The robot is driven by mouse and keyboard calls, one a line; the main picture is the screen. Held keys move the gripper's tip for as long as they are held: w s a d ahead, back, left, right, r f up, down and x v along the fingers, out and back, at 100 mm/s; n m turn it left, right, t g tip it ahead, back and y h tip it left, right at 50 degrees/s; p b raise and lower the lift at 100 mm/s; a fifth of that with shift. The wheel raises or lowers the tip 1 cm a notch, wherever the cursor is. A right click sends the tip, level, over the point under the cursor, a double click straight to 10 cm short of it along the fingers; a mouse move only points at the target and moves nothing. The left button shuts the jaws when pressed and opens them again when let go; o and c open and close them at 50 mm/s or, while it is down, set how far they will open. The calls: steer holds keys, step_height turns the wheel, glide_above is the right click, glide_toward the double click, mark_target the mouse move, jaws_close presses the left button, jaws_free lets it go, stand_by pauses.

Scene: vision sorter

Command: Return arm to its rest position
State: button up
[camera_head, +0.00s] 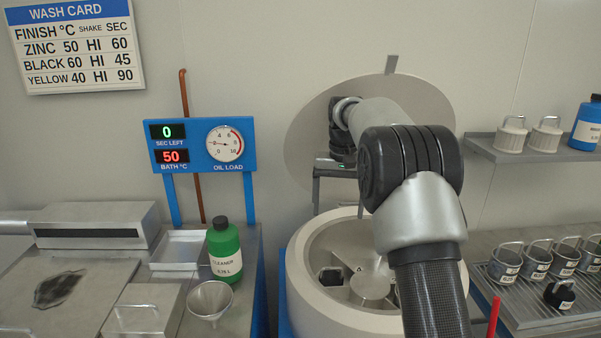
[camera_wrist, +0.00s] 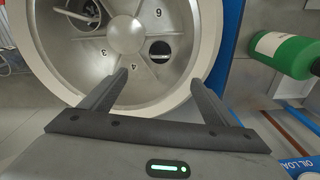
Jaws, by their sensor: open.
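My arm reaches forward from the lower right of the head view, over a round white drum, and bends back at the elbow. My gripper (camera_head: 336,168) shows in the head view near the back of the drum, partly hidden by my arm. In the wrist view my gripper (camera_wrist: 162,85) is open, with two dark fingers apart and nothing between them. The drum (camera_wrist: 205,60) lies beyond the fingertips, with numbered compartments around a central hub. One dark cup (camera_head: 331,277) sits in a compartment at the drum's left.
A green cleaner bottle (camera_head: 224,250), a funnel (camera_head: 210,301) and a metal tray (camera_head: 178,252) stand left of the drum. The blue panel (camera_head: 201,146) reads 0 and 50.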

steer(key=s+r+t+p, duration=0.2)
steer(key=s+r, duration=1.3)
steer(key=s, duration=0.2)
steer(key=s+f+n+t+p, duration=0.2)
steer(key=s+f, duration=0.1)
steer(key=s, duration=1.9)
steer(key=shift+t, duration=0.4)
steer(key=shift+f, duration=0.1)
